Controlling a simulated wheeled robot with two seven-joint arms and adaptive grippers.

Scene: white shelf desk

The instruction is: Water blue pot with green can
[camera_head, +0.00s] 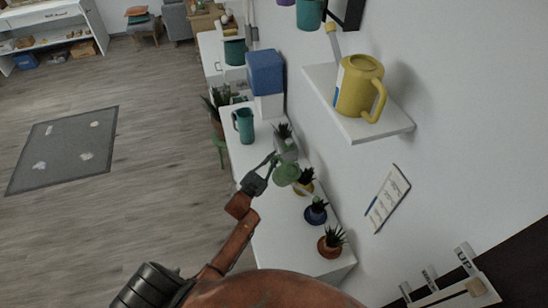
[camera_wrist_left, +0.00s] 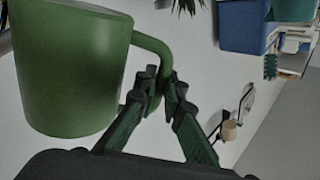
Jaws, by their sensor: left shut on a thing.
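The green can (camera_head: 287,174) is held by its handle in my left gripper (camera_head: 268,166), above the desk and over the row of potted plants. In the left wrist view the can (camera_wrist_left: 70,65) fills the left side, and my left gripper (camera_wrist_left: 163,92) is closed around its handle. Its pale spout points right, towards the blue pot (camera_head: 316,215), which stands upright on the desk with a spiky plant in it. I cannot tell whether the spout tip is right over that pot, and no water shows. My right gripper is not in view.
A yellow pot (camera_head: 305,188) and a terracotta pot (camera_head: 330,249) stand on either side of the blue pot on the white desk (camera_head: 280,235). A teal pitcher (camera_head: 244,125) stands farther back. A wall shelf with a yellow can (camera_head: 358,88) juts out at upper right.

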